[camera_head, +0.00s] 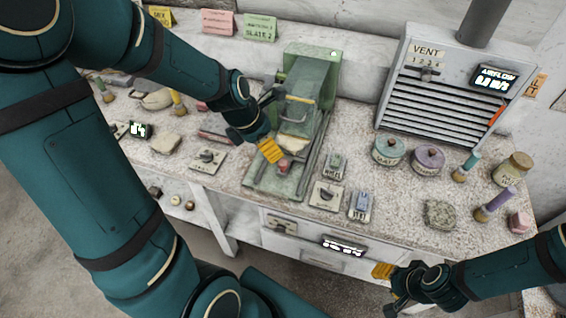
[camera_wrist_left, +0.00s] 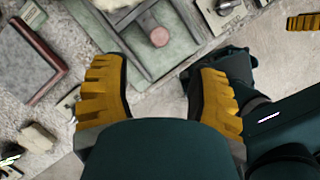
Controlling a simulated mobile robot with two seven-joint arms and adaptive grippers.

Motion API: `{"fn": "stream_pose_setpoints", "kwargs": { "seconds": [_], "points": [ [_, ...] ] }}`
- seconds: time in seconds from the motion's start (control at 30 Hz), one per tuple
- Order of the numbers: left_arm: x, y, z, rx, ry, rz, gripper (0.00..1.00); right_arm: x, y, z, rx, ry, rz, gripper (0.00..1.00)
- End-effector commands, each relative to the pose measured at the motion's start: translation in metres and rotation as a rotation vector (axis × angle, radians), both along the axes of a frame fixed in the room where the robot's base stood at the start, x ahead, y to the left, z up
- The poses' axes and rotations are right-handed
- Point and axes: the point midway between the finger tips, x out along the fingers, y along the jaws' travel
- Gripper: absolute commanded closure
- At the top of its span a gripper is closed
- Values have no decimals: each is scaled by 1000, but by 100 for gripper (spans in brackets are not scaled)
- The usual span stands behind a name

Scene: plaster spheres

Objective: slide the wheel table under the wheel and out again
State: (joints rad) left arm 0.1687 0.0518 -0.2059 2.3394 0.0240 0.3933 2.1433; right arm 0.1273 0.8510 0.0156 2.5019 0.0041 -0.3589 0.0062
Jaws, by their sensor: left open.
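The green grinding machine (camera_head: 312,62) stands on the bench. Its hood covers the place of the wheel, which I cannot make out clearly. The wheel table (camera_head: 262,183) lies low at the front of the machine, between dark rails, with a round pinkish knob (camera_head: 283,166) on it. A pale piece (camera_head: 294,143) shows just below the hood. My left gripper (camera_head: 268,124) is open above the table's left side. In the left wrist view the knob (camera_wrist_left: 158,37) lies beyond the open fingers, apart from them. My right gripper (camera_head: 386,288) is open and empty before the bench front.
A vent box (camera_head: 445,85) stands at the back right. Lidded jars (camera_head: 390,150), small blocks (camera_head: 359,206) and a stone (camera_head: 440,214) sit right of the machine. A switch plate (camera_head: 208,158) and a rough stone (camera_head: 166,143) lie left of it.

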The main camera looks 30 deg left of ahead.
Motion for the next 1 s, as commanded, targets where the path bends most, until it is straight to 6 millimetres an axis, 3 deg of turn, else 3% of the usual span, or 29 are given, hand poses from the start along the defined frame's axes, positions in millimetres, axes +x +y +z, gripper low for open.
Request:
{"fn": "stream_pose_setpoints", "kwargs": {
  "seconds": [0.03,0.2,0.5,1.0],
  "points": [
    [3,-2,-15,0,4,-2,41,-2,0,-8,0,3,2,53],
    [14,-9,-46,0,4,-3,41,-6,1,-22,3,13,10,53],
    [30,-18,-87,1,2,-1,41,-6,1,-37,3,15,13,53],
    [35,-21,-97,1,-2,-2,42,-5,1,-39,3,12,13,53]
  ]
}}
